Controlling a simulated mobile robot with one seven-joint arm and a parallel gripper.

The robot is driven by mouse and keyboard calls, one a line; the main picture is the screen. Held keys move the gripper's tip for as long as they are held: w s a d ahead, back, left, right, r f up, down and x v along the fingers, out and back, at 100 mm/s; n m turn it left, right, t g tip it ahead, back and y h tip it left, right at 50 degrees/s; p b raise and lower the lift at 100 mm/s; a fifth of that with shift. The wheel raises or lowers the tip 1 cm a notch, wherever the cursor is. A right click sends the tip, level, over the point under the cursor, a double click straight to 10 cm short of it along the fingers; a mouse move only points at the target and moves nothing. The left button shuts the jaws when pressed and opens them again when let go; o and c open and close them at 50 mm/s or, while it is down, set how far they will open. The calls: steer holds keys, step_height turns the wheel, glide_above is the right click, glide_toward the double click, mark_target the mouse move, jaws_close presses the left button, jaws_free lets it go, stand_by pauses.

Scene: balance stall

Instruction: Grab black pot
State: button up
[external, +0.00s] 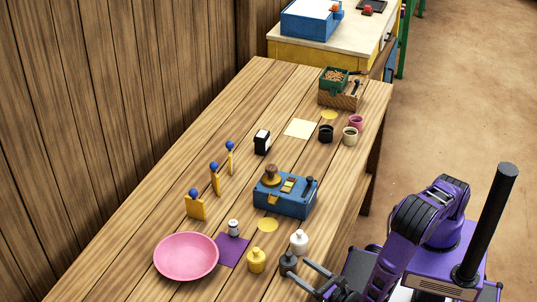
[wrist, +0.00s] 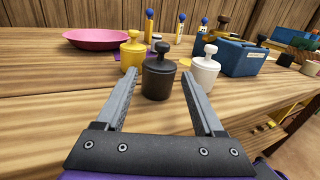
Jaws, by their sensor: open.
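A black knobbed pot (wrist: 158,80) stands upright on the wooden table in the wrist view; it also shows near the table's front edge in the external view (external: 288,263). My gripper (wrist: 161,74) is open, with one finger to each side of this pot; it also shows at the lower middle of the external view (external: 298,270). The pot stands at the fingertips, with a gap visible on both sides. I cannot tell how far it lies between the fingers. A small black open cup (external: 326,134) stands farther back on the table.
A yellow knobbed pot (wrist: 132,52) stands close on the left and a white one (wrist: 205,72) close on the right. A blue box (external: 285,197), pink bowl (external: 186,257), purple mat (external: 232,252) and grey shaker (external: 233,227) are beyond. Pink (external: 356,122) and cream (external: 350,137) cups stand farther back.

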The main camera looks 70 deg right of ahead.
mark_target(283, 264)
steer(key=x, duration=0.8)
steer(key=shift+w+d+f, duration=0.1)
steer(key=shift+w+f, duration=0.1)
steer(key=shift+w, duration=0.15)
jaws_close()
